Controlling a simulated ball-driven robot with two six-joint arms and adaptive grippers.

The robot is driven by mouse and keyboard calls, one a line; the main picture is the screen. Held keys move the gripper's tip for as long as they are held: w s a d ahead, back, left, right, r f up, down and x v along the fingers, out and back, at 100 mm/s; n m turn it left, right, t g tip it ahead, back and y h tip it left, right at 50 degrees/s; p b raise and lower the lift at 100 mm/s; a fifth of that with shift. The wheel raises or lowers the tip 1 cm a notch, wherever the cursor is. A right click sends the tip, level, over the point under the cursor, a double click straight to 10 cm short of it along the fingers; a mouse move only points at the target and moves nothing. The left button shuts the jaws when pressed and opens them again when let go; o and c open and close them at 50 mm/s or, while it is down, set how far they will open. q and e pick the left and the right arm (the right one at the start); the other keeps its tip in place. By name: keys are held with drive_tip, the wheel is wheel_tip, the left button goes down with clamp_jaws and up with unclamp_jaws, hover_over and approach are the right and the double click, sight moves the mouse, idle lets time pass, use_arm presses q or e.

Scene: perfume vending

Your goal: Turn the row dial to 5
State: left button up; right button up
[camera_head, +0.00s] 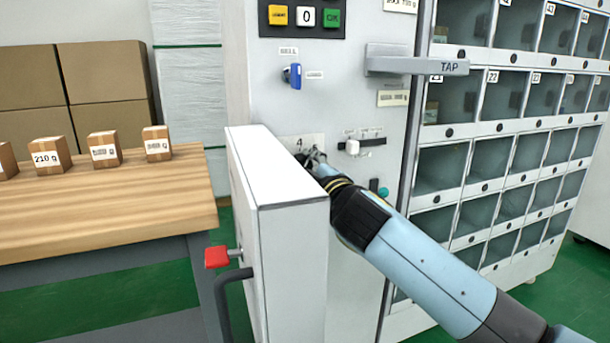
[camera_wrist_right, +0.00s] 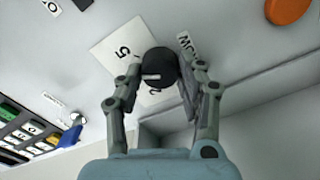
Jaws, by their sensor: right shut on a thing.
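The row dial is a black round knob (camera_wrist_right: 160,64) on a white plate (camera_wrist_right: 118,48) with numbers, beside a label reading "ROW" (camera_wrist_right: 185,42). In the wrist view a 5 and what looks like a 2 show on the plate. In the head view a 4 shows on the plate (camera_head: 299,142), while the knob is mostly hidden by my gripper. A short pale mark shows on the knob; which number it indicates, I cannot tell. My right gripper (camera_wrist_right: 160,80) has its fingers on both sides of the knob, shut on it; it also shows in the head view (camera_head: 312,158). My left gripper is out of view.
Near the dial are a white slider (camera_head: 353,147), a teal knob (camera_head: 383,192) and a blue key switch (camera_head: 293,76). A wooden table (camera_head: 100,205) with small boxes is left.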

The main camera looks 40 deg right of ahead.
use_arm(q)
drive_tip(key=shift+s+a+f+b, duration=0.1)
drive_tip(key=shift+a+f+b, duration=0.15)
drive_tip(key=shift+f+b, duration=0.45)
use_arm(e)
drive_tip(key=m, duration=0.4)
drive_tip(key=shift+f, duration=0.2)
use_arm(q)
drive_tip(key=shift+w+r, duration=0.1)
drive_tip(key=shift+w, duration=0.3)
use_arm(e)
drive_tip(key=shift+m, duration=0.3)
drive_tip(key=o, duration=1.1)
drive_tip(key=shift+r, duration=0.15)
drive_tip(key=shift+o, duration=0.2)
drive_tip(key=shift+s, duration=0.1)
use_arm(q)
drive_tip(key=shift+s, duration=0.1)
use_arm(e)
drive_tip(key=v, duration=1.1)
drive_tip(key=shift+s+a, duration=0.2)
drive_tip(key=shift+s, duration=0.2)
